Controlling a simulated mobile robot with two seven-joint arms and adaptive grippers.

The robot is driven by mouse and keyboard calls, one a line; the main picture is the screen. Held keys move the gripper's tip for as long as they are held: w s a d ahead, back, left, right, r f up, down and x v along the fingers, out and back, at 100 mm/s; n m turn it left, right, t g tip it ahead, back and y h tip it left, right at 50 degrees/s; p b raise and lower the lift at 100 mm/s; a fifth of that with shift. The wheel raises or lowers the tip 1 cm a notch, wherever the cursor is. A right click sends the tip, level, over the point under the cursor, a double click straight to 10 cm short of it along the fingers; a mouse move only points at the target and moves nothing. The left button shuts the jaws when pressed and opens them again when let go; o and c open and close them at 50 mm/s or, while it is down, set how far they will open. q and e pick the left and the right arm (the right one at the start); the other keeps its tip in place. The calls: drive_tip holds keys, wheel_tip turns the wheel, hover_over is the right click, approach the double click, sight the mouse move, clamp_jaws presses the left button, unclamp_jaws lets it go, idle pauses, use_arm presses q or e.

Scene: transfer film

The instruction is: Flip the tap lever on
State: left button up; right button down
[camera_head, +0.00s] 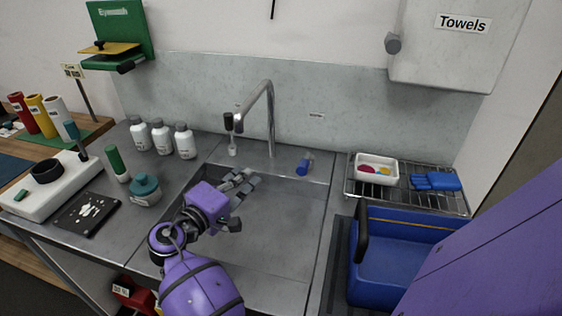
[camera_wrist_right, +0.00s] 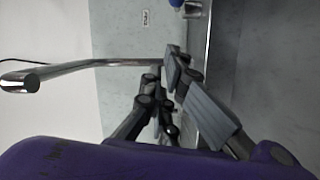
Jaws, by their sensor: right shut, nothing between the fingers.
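The chrome gooseneck tap (camera_head: 268,112) stands behind the sink, its spout reaching toward the left; its tube also shows in the right wrist view (camera_wrist_right: 95,66). A small blue piece (camera_head: 304,165), which looks like the tap lever, sits on the back ledge right of the tap. Its edge shows at the top of the right wrist view (camera_wrist_right: 176,3). My right gripper (camera_head: 243,180) is over the sink, in front of the tap base and left of the blue piece, apart from both. It is shut and empty. My left gripper is not in view.
The sink basin (camera_head: 272,235) is empty and open. A dark-topped dispenser or brush (camera_head: 230,135) stands left of the tap, near several white bottles (camera_head: 162,138). A wire rack (camera_head: 405,198) and blue bin (camera_head: 385,270) are at the right. A towel dispenser (camera_head: 455,55) hangs above.

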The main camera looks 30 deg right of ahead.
sight(305, 161)
use_arm(q)
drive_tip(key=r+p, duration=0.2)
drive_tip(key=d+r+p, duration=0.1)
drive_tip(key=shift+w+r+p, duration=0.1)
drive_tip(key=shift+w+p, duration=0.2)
drive_tip(key=shift+p, duration=0.05)
use_arm(e)
drive_tip(key=w+d+f, duration=0.1)
drive_tip(key=d, duration=1)
drive_tip(key=shift+d+f, duration=0.15)
drive_tip(key=shift+d, duration=0.2)
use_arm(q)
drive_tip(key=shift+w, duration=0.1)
use_arm(e)
drive_tip(key=shift+w, duration=0.1)
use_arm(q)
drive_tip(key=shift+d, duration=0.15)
use_arm(e)
drive_tip(key=shift+f, duration=0.15)
